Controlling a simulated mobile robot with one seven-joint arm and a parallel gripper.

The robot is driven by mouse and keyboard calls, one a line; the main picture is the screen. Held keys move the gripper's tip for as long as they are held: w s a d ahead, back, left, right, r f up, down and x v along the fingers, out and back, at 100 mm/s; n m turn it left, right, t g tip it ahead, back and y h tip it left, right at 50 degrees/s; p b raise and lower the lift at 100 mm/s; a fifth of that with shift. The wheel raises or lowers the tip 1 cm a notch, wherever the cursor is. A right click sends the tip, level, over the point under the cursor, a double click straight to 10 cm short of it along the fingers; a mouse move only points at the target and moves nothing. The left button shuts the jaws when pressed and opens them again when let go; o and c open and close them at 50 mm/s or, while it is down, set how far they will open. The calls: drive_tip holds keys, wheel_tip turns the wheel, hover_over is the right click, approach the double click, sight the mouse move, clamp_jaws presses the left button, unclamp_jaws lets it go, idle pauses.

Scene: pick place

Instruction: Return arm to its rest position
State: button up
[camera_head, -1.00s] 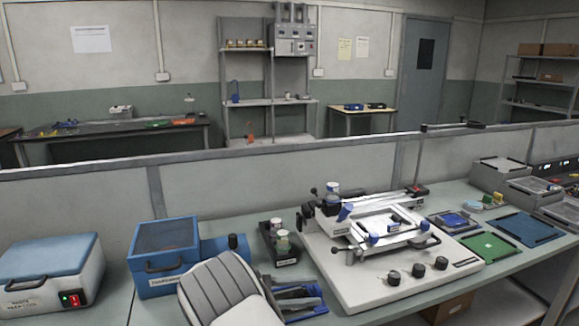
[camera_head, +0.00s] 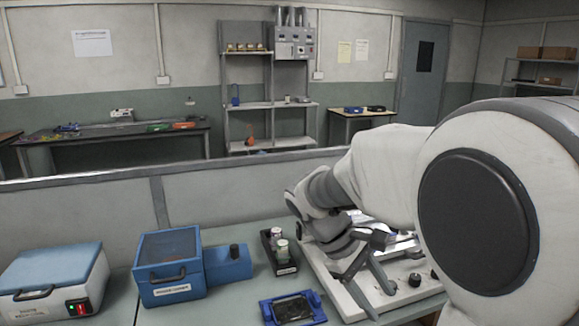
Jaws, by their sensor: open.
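My white arm (camera_head: 400,180) reaches in from the right edge and covers much of the right side of the view. My gripper (camera_head: 371,290) is at its far end, open, with nothing seen between its fingers. It hangs in front of the white machine plate (camera_head: 330,283) on the bench; whether it touches the plate cannot be told. Most of the machine on that plate is hidden behind my arm.
On the bench (camera_head: 225,308) stand a white box with a blue lid (camera_head: 50,275), a blue box (camera_head: 168,265), a dark tray with small jars (camera_head: 278,250) and a blue holder (camera_head: 292,308). A grey partition (camera_head: 225,195) runs behind. Bench between boxes and holder is clear.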

drive_tip(key=s+r+m+t+y+p, duration=0.2)
drive_tip(key=s+r+m+t+y, duration=0.1)
drive_tip(key=s, duration=0.4)
drive_tip(key=s+a+r+m+t+y+p, duration=0.1)
drive_tip(key=s+r+m+t+y+p, duration=0.1)
drive_tip(key=s+r+m, duration=0.3)
drive_tip(key=shift+s+a+r+t+y, duration=0.2)
drive_tip(key=shift+s+r+t+y, duration=0.25)
drive_tip(key=shift+s+t+y, duration=0.55)
drive_tip(key=shift+s+h, duration=0.2)
drive_tip(key=shift+h, duration=0.1)
